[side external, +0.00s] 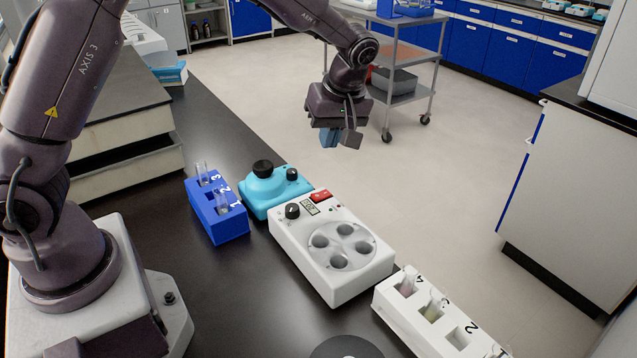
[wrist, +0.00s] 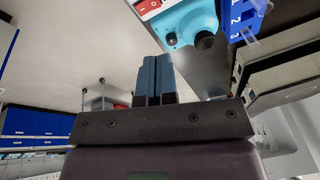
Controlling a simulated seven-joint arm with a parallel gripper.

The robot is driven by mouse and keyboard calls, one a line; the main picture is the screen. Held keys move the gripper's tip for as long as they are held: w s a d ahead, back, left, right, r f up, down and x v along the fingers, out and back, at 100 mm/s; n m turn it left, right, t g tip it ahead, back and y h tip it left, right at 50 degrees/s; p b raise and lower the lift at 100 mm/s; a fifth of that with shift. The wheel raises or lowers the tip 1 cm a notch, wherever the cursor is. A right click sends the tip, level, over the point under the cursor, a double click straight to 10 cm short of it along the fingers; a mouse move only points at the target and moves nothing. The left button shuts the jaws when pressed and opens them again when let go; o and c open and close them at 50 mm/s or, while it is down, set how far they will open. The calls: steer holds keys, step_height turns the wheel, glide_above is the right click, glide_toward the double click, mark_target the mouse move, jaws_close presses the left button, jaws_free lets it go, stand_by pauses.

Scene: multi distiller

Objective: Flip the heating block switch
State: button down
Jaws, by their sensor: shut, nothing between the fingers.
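The heating block (side external: 338,258) is a white box with a round grey plate of several wells, a black knob (side external: 292,211), a small display and a red switch (side external: 321,195) at its far edge. The red switch also shows at the top of the wrist view (wrist: 148,5), with the block's corner cut off by the frame edge. My gripper (side external: 328,141) is in the air beyond the bench's far edge, above and behind the block, apart from it. Its blue fingers (wrist: 155,72) are together with nothing between them. Which way the switch is set cannot be told.
A turquoise mixer (side external: 268,192) with a black top stands left of the block. A blue rack (side external: 216,210) with tubes is left of it. A white tube rack (side external: 435,318) is at the front right. Beyond the bench is open floor and a metal cart (side external: 410,55).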

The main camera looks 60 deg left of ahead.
mark_target(318, 193)
steer(key=shift+w+a+r+n, duration=0.1)
steer(key=shift+w+r+n, duration=0.15)
steer(key=shift+n, duration=0.65)
steer(key=shift+w+r+n, duration=0.1)
steer(key=shift+r+n, duration=0.2)
steer(key=shift+n, duration=0.6)
steer(key=x, duration=1.3)
steer(key=shift+d+f, duration=0.25)
steer(key=shift+d, duration=0.1)
steer(key=shift+f, duration=0.35)
steer(key=shift+t, duration=0.3)
steer(key=shift+s+f+t, duration=0.15)
steer(key=shift+f+t, duration=0.15)
steer(key=shift+t, duration=0.2)
